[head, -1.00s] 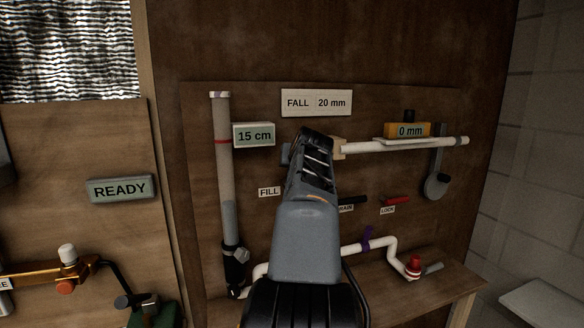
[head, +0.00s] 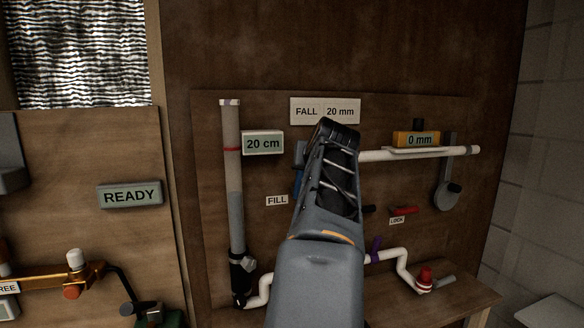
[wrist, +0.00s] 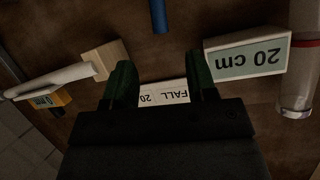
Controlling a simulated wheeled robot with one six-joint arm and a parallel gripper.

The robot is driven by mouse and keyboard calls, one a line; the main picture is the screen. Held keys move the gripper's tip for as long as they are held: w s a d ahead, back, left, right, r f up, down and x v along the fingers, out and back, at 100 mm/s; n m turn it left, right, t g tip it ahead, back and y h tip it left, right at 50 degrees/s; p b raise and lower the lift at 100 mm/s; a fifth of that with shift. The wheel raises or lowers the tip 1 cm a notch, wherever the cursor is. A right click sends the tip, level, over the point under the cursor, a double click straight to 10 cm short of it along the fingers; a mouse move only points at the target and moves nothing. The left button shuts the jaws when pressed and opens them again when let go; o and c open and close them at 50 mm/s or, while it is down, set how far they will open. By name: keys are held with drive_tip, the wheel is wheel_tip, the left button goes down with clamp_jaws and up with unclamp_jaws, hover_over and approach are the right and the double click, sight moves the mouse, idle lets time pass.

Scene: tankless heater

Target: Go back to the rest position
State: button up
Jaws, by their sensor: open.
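My gripper (wrist: 162,82) is open in the wrist view, with its two dark green fingers apart and nothing between them but a view of the FALL 20 mm sign (wrist: 163,94). In the head view my arm rises in front of the brown board and hides the fingertips. The FALL 20 mm sign (head: 325,111) is just above the arm's dark top end. A blue handle (head: 297,182) shows beside the arm near the FILL label (head: 277,201); a blue rod (wrist: 159,15) also shows in the wrist view, apart from the fingers.
A clear upright tube (head: 233,180) stands left of the arm, with a 20 cm display (head: 262,143). A white pipe (head: 430,153) with a 0 mm level (head: 416,139) extends right. White bent piping (head: 400,262) runs low over a wooden ledge (head: 455,290). A READY display (head: 129,195) is left.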

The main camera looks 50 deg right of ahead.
idle(0.3)
wheel_tip(320, 180, down, 10)
drive_tip(key=a+f+m+g+y, duration=0.1)
drive_tip(key=a+g+y, duration=0.1)
drive_tip(key=w+a+f+n+g+y+p, duration=0.2)
drive_tip(key=w+a+f+y, duration=0.1)
drive_tip(key=a+f, duration=0.6)
drive_tip(key=s+a+f+n+g+y+p, duration=0.1)
drive_tip(key=a+f, duration=0.4)
drive_tip(key=a, duration=0.5)
drive_tip(key=s+a+f+n+g+y+p, duration=0.1)
drive_tip(key=a+f+n, duration=0.4)
drive_tip(key=a, duration=0.6)
drive_tip(key=shift+s+f+n+y+p, duration=0.35)
drive_tip(key=shift+s+n+y+p, duration=0.3)
drive_tip(key=shift+s, duration=0.2)
drive_tip(key=shift+s+a+r+n+y, duration=0.2)
drive_tip(key=shift+a+n, duration=0.35)
drive_tip(key=shift+a, duration=0.55)
drive_tip(key=shift+w+a+r+n+y, duration=0.1)
drive_tip(key=shift+a+r+n, duration=0.3)
drive_tip(key=shift+a, duration=0.7)
drive_tip(key=shift+c, duration=0.4)
